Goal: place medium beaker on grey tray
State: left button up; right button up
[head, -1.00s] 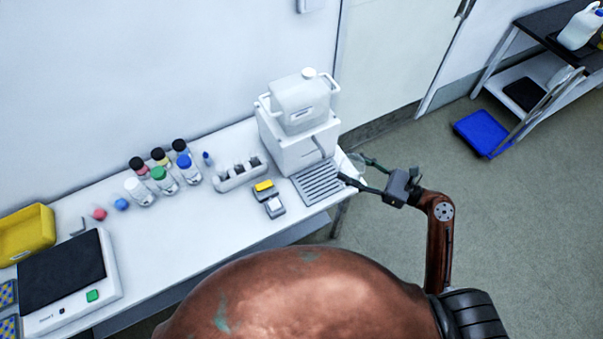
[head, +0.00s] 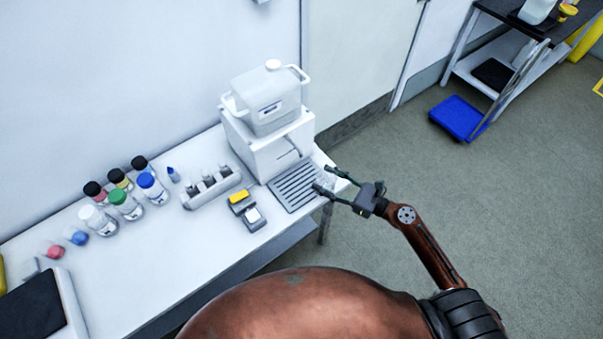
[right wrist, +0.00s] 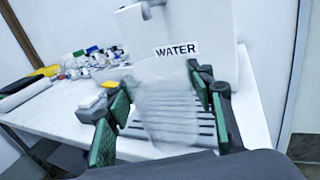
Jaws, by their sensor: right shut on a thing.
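My right gripper (head: 326,180) reaches in from the right and is shut on the medium beaker (right wrist: 165,112), which is clear and hard to make out in the head view. In the right wrist view the beaker stands between the green finger pads, with the slats showing through it. The grey tray (head: 292,190) is a slatted plate in front of the white water dispenser (head: 268,150); it also shows in the right wrist view (right wrist: 190,127). The beaker is at the tray's right side in the head view; I cannot tell whether it touches the tray. My left gripper is not in view.
Left of the tray are a small yellow-and-grey item (head: 240,197), a white rack (head: 212,187) and several capped bottles (head: 125,204). A balance (head: 40,305) stands at the lower left. The table's right end is close to my gripper, with open floor beyond.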

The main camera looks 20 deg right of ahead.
jog(key=w+a+f, duration=0.1)
jog(key=w+a, duration=0.1)
jog(key=w+a+f, duration=0.1)
jog(key=w+a, duration=0.1)
jog(key=w+a+f+b, duration=0.1)
jog(key=w+a, duration=0.1)
jog(key=w, duration=0.1)
jog(key=shift+a+f, duration=0.2)
jog(key=shift+f, duration=0.2)
jog(key=shift+r, duration=0.15)
jog(key=o, duration=1.3)
